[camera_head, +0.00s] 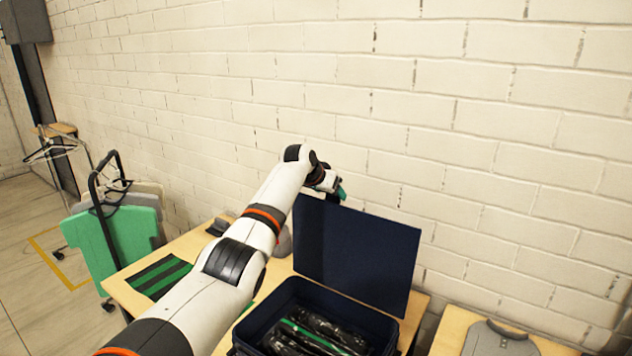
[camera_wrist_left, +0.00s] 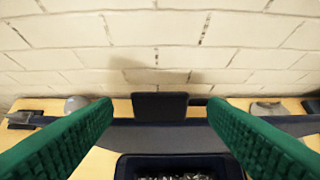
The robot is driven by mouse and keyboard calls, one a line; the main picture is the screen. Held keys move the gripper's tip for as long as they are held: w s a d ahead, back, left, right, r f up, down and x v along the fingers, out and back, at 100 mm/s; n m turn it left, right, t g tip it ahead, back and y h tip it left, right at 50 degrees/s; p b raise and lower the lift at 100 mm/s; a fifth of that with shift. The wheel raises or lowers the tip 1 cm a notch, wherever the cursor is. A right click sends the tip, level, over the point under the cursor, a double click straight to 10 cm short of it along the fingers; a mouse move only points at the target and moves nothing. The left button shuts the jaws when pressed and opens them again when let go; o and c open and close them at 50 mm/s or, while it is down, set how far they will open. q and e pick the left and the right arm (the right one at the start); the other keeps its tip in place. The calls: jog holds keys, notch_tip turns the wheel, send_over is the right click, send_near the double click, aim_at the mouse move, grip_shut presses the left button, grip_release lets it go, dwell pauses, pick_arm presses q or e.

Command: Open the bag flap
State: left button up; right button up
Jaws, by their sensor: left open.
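A dark navy bag (camera_head: 388,318) with box-like sides sits on the wooden table. Its flap (camera_head: 357,245) stands raised along the back side, near the wall, and the bag's mouth is uncovered. Black glossy packages (camera_head: 320,335) with a green strip lie inside. My left gripper (camera_head: 338,190) is at the upper left corner of the flap; I cannot tell whether it touches. In the left wrist view its green fingers (camera_wrist_left: 160,122) are wide apart with nothing clamped between them. The bag's rim (camera_wrist_left: 180,158) shows below them. My right gripper is not in view.
A white brick wall (camera_head: 480,120) stands close behind the table. Green-striped dark cloth (camera_head: 158,277) lies on the table's left part. A rack with a green shirt (camera_head: 112,245) stands at the left. A grey folded item (camera_head: 497,340) lies on another table at right.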

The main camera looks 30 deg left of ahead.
pick_arm(q)
jog(key=b+v, duration=0.4)
jog(key=v, duration=0.6)
jog(key=shift+s, duration=0.25)
jog(key=shift+r, duration=0.1)
